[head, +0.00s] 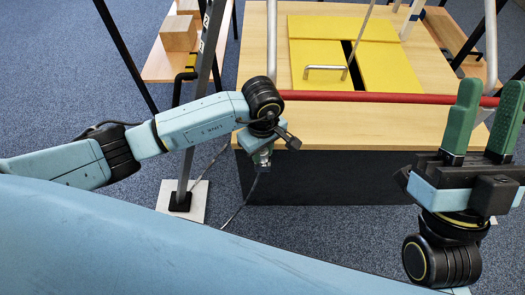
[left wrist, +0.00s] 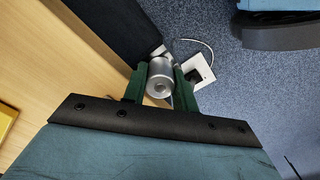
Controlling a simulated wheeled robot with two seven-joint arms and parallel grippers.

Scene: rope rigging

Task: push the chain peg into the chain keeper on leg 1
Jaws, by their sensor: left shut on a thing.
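My left gripper (head: 264,152) points down in front of the table's near left corner. In the left wrist view its green fingers (left wrist: 160,85) are shut on a silver cylinder (left wrist: 160,76), which looks like the chain peg. A thin cord or chain (head: 240,205) hangs below the gripper and loops towards the leg. A dark post (head: 205,75), likely leg 1, stands left of the gripper, apart from it. My right gripper (head: 490,90) is open and empty at right.
The post stands on a white foot plate (head: 196,212). A wooden table (head: 340,125) carries yellow panels (head: 385,68) with a handle and a dark slot. A red bar (head: 390,97) crosses above it. A side shelf holds a wooden block (head: 178,34). The carpet left of the post is open.

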